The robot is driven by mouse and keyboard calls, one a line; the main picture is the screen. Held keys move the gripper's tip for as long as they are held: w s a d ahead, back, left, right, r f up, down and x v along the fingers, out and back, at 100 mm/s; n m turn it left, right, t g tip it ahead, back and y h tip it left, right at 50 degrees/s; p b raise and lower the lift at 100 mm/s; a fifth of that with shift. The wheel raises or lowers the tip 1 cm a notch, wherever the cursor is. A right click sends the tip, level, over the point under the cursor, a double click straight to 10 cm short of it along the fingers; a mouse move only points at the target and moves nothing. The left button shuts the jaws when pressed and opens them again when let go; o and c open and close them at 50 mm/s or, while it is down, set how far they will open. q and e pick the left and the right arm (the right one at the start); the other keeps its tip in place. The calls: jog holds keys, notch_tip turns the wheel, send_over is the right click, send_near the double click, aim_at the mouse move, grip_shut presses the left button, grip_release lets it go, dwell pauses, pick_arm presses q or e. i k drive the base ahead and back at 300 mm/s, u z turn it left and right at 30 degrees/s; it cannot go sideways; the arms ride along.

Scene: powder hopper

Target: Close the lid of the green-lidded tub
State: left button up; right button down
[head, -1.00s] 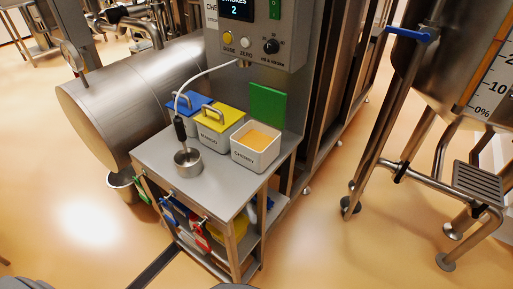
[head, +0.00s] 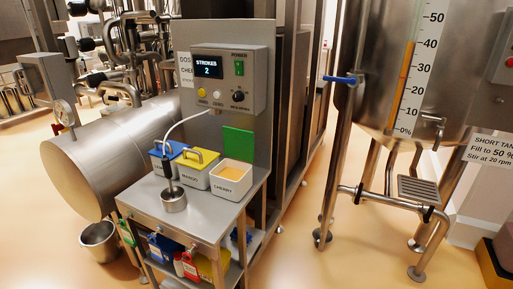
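The green-lidded tub (head: 229,187) is white, labelled CHERRY, and stands on the steel cart at the right end of the row of tubs. Its green lid (head: 239,142) stands upright behind the opening, so the tub is open. Orange-yellow powder (head: 237,173) shows inside. Neither of my grippers is in the head view.
A yellow-lidded tub (head: 196,169) and a blue-lidded tub (head: 163,162), both closed, stand to its left. A steel cup (head: 174,201) with a hose-fed probe sits in front. A control box (head: 228,80) reading STROKES 2 hangs above. Open floor (head: 300,265) lies right.

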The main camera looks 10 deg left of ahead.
aim_at(238, 143)
jog(key=u, duration=0.35)
jog(key=i, duration=0.8)
jog(key=u, duration=0.45)
